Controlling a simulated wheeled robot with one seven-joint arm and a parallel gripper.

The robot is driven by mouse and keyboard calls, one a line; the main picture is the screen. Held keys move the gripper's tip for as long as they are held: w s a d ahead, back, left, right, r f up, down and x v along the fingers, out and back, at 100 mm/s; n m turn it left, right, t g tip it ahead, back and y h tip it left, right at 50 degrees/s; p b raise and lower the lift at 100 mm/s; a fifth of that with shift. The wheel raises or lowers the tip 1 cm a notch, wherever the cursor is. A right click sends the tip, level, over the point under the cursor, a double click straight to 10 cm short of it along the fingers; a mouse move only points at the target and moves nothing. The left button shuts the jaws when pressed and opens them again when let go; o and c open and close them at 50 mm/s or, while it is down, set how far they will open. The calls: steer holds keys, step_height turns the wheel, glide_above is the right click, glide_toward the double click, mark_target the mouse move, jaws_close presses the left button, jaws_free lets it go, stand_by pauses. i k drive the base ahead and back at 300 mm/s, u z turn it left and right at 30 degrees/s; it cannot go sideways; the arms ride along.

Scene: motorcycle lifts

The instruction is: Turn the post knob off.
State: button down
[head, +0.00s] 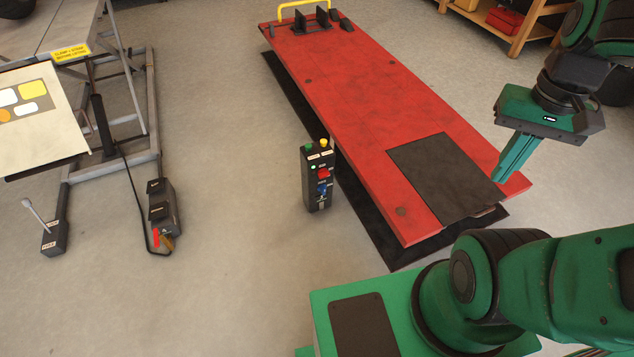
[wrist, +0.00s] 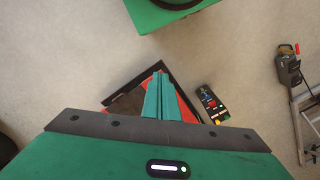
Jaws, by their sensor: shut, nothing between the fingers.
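A black control post (head: 316,190) stands upright on the floor beside the red lift. On its front are a red knob (head: 323,173) and a blue knob (head: 322,188) below it; on top are a green and a yellow button. I cannot tell which way either knob is turned. My gripper (head: 501,178) is shut and empty, fingers pointing down above the near right end of the lift, well to the right of the post and apart from it. In the wrist view the post (wrist: 210,101) lies right of the shut fingers (wrist: 159,78), seen from above.
The red motorcycle lift (head: 350,95) with a black plate (head: 446,176) lies between post and gripper. At left are a grey lift frame (head: 140,110), a black pedal unit (head: 163,208) and a lever box (head: 54,238). The floor left of the post is clear.

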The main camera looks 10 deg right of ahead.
mark_target(322, 173)
steer(key=k, duration=1.05)
steer(key=u, duration=0.6)
steer(key=i, duration=1.3)
steer(key=u, duration=0.25)
